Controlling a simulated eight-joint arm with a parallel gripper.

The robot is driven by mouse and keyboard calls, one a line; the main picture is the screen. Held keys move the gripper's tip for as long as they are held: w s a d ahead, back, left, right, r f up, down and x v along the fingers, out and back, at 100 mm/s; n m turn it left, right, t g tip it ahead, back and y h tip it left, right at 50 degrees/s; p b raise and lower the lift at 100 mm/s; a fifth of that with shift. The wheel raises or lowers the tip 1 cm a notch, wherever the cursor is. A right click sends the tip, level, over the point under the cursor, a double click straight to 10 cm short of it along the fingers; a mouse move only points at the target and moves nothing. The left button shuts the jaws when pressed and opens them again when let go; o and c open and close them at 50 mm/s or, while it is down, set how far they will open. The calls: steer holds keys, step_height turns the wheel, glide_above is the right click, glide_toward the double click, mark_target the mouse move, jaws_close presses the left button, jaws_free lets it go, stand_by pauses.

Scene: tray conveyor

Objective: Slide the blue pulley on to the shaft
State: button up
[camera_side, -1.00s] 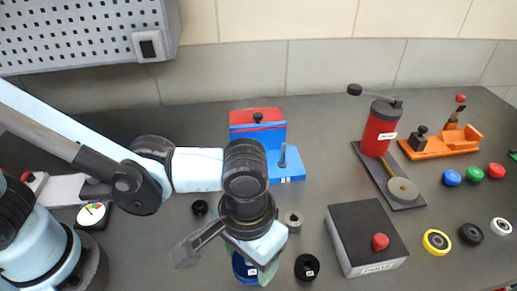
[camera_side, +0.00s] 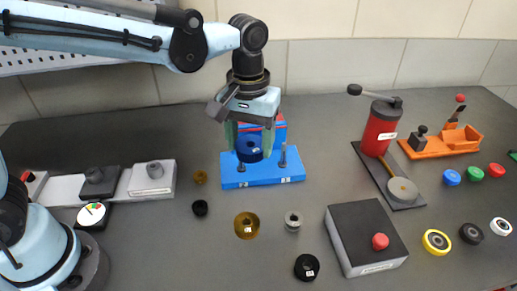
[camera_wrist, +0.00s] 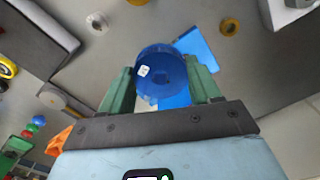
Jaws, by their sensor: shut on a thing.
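My gripper (camera_side: 250,138) is shut on the blue pulley (camera_side: 250,153) and holds it in the air above the blue stand. In the wrist view the pulley (camera_wrist: 153,87) sits between the green fingers, with its dark bore and a small white label showing. The blue stand (camera_side: 265,179) has an upright grey shaft (camera_side: 283,157) at its right, apart from the pulley. A second, shorter post (camera_side: 240,168) shows just below the pulley at the left. The stand shows partly behind the pulley in the wrist view (camera_wrist: 198,48). I cannot tell how well the bore lines up with either post.
A brass pulley (camera_side: 246,226), a grey one (camera_side: 292,221) and black ones (camera_side: 307,267) lie in front of the stand. A dark box with a red button (camera_side: 380,241) is at right. A red grinder (camera_side: 379,130) stands behind it.

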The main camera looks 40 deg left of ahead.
mark_target(240, 142)
steer(key=shift+n, duration=0.7)
steer(key=w+a, duration=0.1)
steer(key=a, duration=0.1)
steer(key=w+a, duration=0.1)
steer(key=a, duration=0.1)
steer(key=w+a+r, duration=0.1)
steer(key=shift+w+a, duration=0.25)
steer(key=shift+a, duration=0.15)
steer(key=shift+f, duration=0.15)
steer(key=shift+f, duration=2)
steer(key=shift+f, duration=1.25)
steer(key=o, duration=1.2)
steer(key=shift+r, duration=0.15)
